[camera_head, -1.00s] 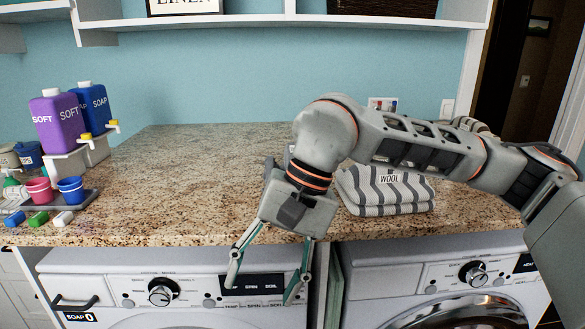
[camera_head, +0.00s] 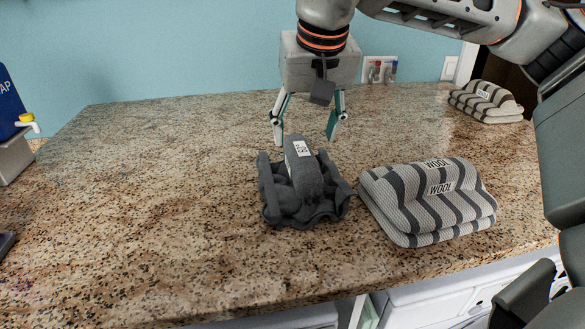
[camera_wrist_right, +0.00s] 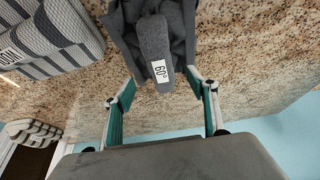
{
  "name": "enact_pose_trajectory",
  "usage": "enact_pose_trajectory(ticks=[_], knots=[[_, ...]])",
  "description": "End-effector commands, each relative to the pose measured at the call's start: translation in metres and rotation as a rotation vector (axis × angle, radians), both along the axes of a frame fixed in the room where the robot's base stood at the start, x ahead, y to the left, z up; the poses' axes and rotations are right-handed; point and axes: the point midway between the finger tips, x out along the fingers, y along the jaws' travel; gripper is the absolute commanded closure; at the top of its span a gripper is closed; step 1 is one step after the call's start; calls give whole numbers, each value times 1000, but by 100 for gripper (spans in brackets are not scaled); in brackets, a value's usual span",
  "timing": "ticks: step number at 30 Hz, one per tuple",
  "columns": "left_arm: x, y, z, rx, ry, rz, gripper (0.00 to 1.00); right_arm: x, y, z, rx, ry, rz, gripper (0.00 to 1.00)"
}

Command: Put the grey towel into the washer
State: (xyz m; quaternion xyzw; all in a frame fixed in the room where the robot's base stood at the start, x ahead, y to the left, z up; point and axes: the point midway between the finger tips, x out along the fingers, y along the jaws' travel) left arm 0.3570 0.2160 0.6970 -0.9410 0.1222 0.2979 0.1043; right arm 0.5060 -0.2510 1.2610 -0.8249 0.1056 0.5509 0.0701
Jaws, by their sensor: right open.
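The grey towel (camera_head: 297,188) is a dark, crumpled bundle with a "60°" tag, lying on the granite counter. It also shows at the top of the right wrist view (camera_wrist_right: 155,40). My right gripper (camera_head: 305,138) is open and empty, pointing down just above and behind the towel. In the right wrist view its two fingers (camera_wrist_right: 163,80) stand apart, with the towel's tagged fold close to the gap between the tips. Parts of white machines (camera_head: 430,305) show under the counter's front edge; their doors are out of view. My left gripper is out of view.
A striped towel marked WOOL (camera_head: 430,205) lies close to the right of the grey towel. Another striped towel (camera_head: 486,101) is at the back right. A blue soap bottle (camera_head: 8,105) stands at the left edge. The counter (camera_head: 150,210) left of the grey towel is clear.

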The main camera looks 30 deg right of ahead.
Motion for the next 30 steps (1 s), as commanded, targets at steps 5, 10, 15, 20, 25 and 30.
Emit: enact_pose_trajectory(ticks=[5, 10, 15, 20, 25, 30], knots=[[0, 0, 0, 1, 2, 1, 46, 7, -2, -18, 0, 4, 1, 42], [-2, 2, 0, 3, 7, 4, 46, 14, -3, -33, 1, 5, 1, 42], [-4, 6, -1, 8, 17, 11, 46, 24, -5, -54, 1, 5, 0, 42], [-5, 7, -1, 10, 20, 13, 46, 29, -6, -67, 1, 3, 1, 42], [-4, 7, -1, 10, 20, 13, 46, 30, -6, -68, 2, 1, 2, 42], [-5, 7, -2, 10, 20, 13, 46, 30, -6, -68, 2, 1, 2, 42]])
